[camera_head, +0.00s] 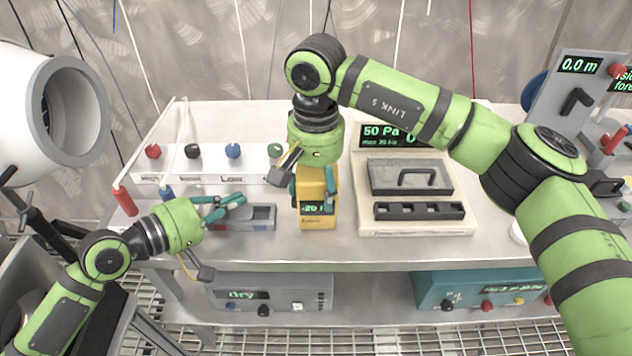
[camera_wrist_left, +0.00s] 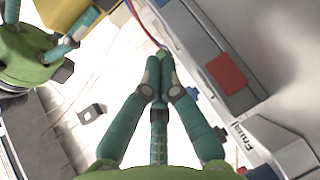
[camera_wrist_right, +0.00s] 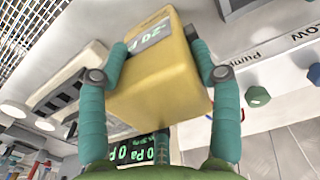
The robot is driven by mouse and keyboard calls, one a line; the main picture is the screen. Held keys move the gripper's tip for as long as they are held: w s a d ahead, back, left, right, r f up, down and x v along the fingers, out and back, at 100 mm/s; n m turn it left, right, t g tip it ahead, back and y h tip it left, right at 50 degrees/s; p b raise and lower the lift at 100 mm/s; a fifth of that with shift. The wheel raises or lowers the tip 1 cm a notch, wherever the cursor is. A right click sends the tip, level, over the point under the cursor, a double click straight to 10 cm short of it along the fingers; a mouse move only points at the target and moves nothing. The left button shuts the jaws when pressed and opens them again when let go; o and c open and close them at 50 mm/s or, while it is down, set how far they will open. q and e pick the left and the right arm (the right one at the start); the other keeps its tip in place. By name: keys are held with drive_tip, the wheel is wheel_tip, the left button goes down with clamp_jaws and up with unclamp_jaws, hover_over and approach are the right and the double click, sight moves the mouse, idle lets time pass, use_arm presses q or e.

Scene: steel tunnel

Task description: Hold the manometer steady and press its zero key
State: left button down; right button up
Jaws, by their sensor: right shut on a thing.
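The manometer (camera_head: 317,182) is a yellow box with a small lit display reading about -20. It stands roughly upright at the middle of the bench; I cannot tell whether its base touches the top. My right gripper (camera_head: 312,188) comes from above and is shut on its sides. In the right wrist view the yellow body (camera_wrist_right: 160,90) sits between both fingers. My left gripper (camera_head: 242,200) is left of the manometer, apart from it, with fingertips together and empty. The left wrist view shows those closed tips (camera_wrist_left: 156,82). I cannot make out the zero key.
A grey device (camera_head: 262,217) lies beside my left fingertips. A pale panel (camera_head: 415,200) with a handled lid and 50 Pa display is right of the manometer. A valve row (camera_head: 205,165) with coloured knobs stands behind. Boxes sit on the lower shelf (camera_head: 380,318).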

use_arm(q)
drive_tip(key=shift+d+r, duration=0.1)
drive_tip(key=shift+d, duration=3.7)
drive_tip(key=shift+d, duration=0.1)
drive_tip(key=shift+d, duration=0.35)
drive_tip(key=shift+a, duration=0.4)
drive_tip(key=shift+a, duration=3.1)
